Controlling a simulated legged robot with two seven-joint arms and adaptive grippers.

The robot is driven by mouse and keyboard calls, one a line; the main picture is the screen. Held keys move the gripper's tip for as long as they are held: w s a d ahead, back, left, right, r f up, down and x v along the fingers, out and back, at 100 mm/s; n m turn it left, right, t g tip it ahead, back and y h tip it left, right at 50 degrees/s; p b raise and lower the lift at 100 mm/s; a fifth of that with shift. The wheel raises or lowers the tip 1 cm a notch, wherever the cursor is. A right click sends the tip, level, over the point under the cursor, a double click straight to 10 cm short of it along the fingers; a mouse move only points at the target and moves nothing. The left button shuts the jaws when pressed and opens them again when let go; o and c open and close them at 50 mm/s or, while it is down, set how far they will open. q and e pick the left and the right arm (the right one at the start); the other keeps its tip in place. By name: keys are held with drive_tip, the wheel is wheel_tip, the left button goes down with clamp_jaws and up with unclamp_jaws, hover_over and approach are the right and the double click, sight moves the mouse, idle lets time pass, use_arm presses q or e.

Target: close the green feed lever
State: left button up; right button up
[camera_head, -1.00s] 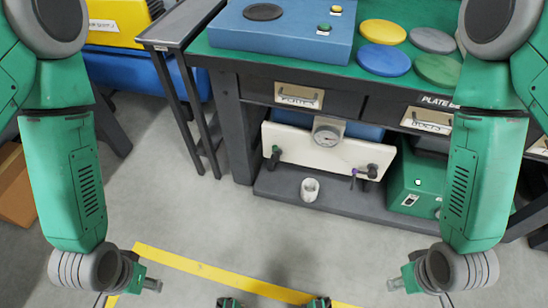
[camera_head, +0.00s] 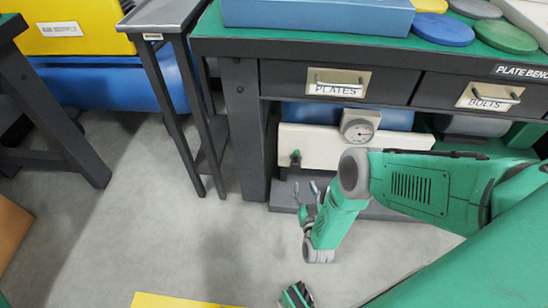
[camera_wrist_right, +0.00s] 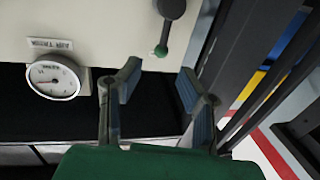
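The green feed lever (camera_head: 295,158) is on the left part of the white panel (camera_head: 318,143) under the bench. In the right wrist view the lever (camera_wrist_right: 163,40) has a dark round pivot, a dark stem and a green tip, and the tip points down. My right gripper (camera_head: 307,188) is open and empty, a little below the lever in the head view. In the right wrist view the right gripper (camera_wrist_right: 158,88) has its two fingers spread, with the lever tip beyond them, apart from both. My left gripper is not in view.
A round gauge (camera_head: 359,126) is on the panel right of the lever; my right arm covers the panel's right part. Above are drawers and the bench (camera_head: 240,46). A dark side stand (camera_head: 165,15) is at left. The floor (camera_head: 180,240) in front is clear.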

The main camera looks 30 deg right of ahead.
sight(297, 158)
drive_tip(key=b+x, duration=0.5)
drive_tip(key=x, duration=0.8)
drive_tip(key=shift+w+a+r, duration=0.15)
drive_tip(key=shift+a, duration=0.05)
drive_tip(key=shift+w, duration=0.2)
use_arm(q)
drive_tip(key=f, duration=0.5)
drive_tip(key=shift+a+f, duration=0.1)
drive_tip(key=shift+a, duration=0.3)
use_arm(e)
drive_tip(key=shift+w+a+r, duration=0.1)
drive_tip(key=shift+r, duration=0.1)
clamp_jaws()
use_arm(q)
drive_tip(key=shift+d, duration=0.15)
use_arm(e)
drive_tip(key=shift+f, duration=0.1)
